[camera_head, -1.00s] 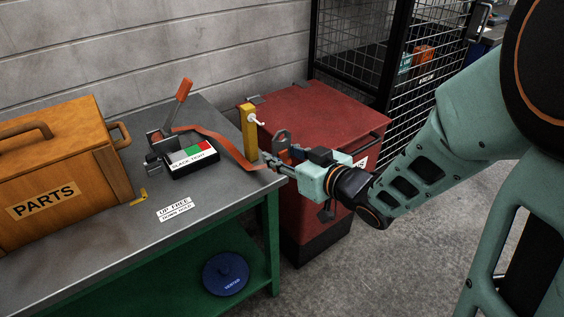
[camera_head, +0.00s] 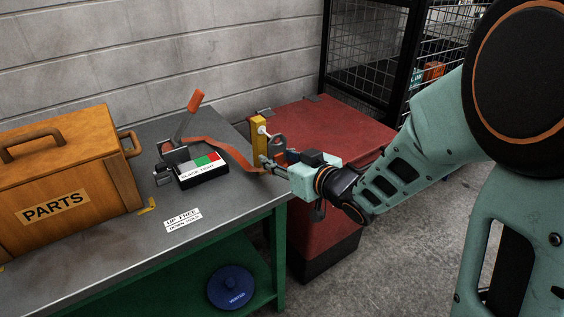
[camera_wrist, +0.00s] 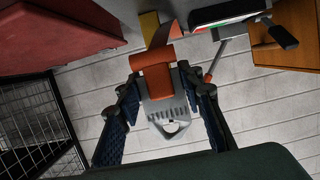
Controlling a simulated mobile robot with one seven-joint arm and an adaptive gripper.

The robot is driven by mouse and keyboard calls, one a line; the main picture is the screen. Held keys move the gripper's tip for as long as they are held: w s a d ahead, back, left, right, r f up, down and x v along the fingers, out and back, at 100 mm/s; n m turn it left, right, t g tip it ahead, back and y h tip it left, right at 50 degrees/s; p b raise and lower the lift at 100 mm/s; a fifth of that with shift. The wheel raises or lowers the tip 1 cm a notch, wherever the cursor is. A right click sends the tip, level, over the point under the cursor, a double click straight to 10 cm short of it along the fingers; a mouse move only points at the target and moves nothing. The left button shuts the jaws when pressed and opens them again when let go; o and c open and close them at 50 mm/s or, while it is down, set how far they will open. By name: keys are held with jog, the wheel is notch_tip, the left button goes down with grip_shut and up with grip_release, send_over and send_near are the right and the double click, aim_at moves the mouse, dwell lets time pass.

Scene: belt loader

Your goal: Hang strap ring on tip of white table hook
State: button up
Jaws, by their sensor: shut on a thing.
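The strap ring is a grey metal fitting with an opening, at the end of an orange strap (camera_head: 215,146); it stands up at my gripper in the head view (camera_head: 278,141) and shows in the wrist view (camera_wrist: 173,126). My gripper (camera_head: 268,163) is shut on the fitting; both fingers flank it in the wrist view (camera_wrist: 166,88). The white hook (camera_head: 264,131) sticks out from a yellow post (camera_head: 259,146) at the table's right edge. The ring is just right of the hook tip and appears apart from it. The hook is not clear in the wrist view.
The strap runs to a ratchet with an orange handle (camera_head: 195,101), beside a slack/tight indicator box (camera_head: 203,170). A wooden parts box (camera_head: 62,185) stands left on the grey table (camera_head: 130,236). A red cabinet (camera_head: 330,135) stands close behind my gripper. A blue disc (camera_head: 231,287) is below.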

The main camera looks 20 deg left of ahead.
aim_at(263, 150)
jog(key=shift+r+x, duration=0.15)
jog(key=shift+x, duration=0.65)
jog(key=shift+r+x, duration=0.15)
jog(key=shift+x, duration=0.6)
jog(key=shift+b+x, duration=0.55)
jog(key=shift+x, duration=0.3)
jog(key=shift+f, duration=0.15)
jog(key=o, duration=1.2)
jog(key=shift+c, duration=0.2)
jog(key=shift+d, duration=0.15)
